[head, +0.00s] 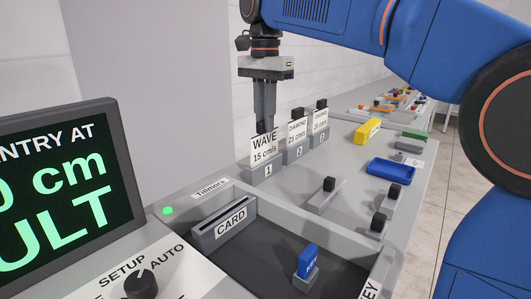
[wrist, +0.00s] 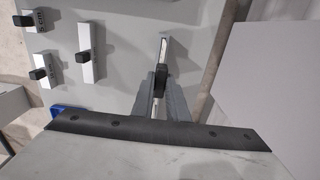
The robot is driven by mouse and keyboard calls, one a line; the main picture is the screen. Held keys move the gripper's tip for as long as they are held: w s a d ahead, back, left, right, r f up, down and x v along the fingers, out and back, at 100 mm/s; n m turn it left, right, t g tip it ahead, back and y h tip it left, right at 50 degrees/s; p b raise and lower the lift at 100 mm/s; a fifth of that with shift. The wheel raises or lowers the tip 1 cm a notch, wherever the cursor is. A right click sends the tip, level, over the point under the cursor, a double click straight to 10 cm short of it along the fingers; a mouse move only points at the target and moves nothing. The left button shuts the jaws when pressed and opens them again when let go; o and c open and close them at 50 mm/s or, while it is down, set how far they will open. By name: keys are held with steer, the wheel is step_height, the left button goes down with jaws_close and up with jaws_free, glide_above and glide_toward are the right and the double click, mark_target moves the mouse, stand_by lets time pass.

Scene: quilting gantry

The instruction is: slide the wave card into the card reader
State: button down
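The wave card (head: 264,145), white and marked WAVE 15 cm/s, stands upright in the holder numbered 1 (head: 268,171). My gripper (head: 265,127) points down at its top, with the fingertips on either side of its black grip. In the wrist view the fingers (wrist: 161,85) flank that dark grip, and the card (wrist: 163,48) shows edge-on as a thin strip. I cannot tell whether the fingers press on the grip. The card reader (head: 222,224), a grey box labelled CARD with a slot along its top, stands nearer, in a dark recessed tray; its slot looks empty.
The diamond card (head: 297,131) and another card (head: 320,121) stand close to the right in holders 2 and 3. A blue key-like piece (head: 307,261) stands in the recess. A screen (head: 62,185) rises at left. Black-knobbed blocks, a blue tray (head: 391,172) and a yellow block (head: 367,131) lie right.

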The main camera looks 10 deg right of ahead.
steer(key=shift+r, duration=0.15)
steer(key=shift+r, duration=0.7)
steer(key=shift+r, duration=0.7)
steer(key=shift+r, duration=0.35)
steer(key=shift+r, duration=0.2)
steer(key=shift+r, duration=0.85)
steer(key=shift+r, duration=0.2)
